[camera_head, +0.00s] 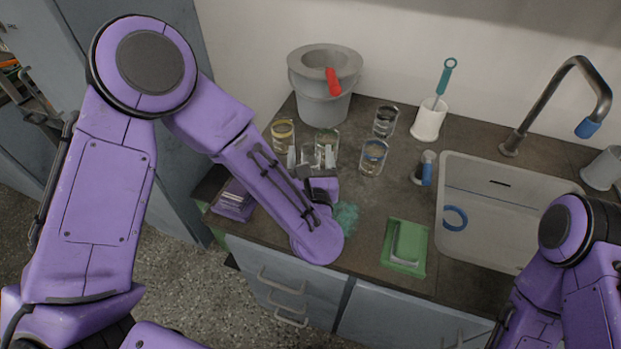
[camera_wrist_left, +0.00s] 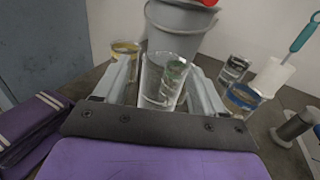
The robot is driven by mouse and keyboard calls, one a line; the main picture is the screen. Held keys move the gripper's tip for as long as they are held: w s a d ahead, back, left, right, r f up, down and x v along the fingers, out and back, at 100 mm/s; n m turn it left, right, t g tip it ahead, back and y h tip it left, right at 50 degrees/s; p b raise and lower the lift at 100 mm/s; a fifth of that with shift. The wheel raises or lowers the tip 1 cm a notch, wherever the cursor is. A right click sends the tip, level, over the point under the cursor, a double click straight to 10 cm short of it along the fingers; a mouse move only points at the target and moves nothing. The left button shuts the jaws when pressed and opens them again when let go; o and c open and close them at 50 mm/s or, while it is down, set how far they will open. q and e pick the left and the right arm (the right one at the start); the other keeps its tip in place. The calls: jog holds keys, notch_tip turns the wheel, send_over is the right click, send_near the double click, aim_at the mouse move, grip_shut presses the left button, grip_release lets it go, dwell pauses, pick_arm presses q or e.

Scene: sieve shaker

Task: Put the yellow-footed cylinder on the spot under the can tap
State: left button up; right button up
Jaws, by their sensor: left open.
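The yellow-banded glass cylinder (camera_head: 283,136) stands upright on the counter, left of my left gripper (camera_head: 311,157). In the left wrist view its yellow band (camera_wrist_left: 125,46) shows behind the left finger. My left gripper is open, with a clear glass vessel (camera_wrist_left: 153,82) between its fingers; I cannot tell if they touch it. The grey can (camera_head: 318,106) with a red tap (camera_head: 332,80) stands at the back; no marked spot shows under the tap. My right gripper is out of view.
A black-banded glass (camera_head: 385,121) and a blue-banded glass (camera_head: 373,158) stand to the right. Farther right are a brush holder (camera_head: 429,122), a sink (camera_head: 480,205) and a faucet (camera_head: 545,100). A green sponge tray (camera_head: 404,262) lies at the front.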

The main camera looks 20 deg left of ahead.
pick_arm(q)
grip_shut()
jog(key=shift+r, duration=0.1)
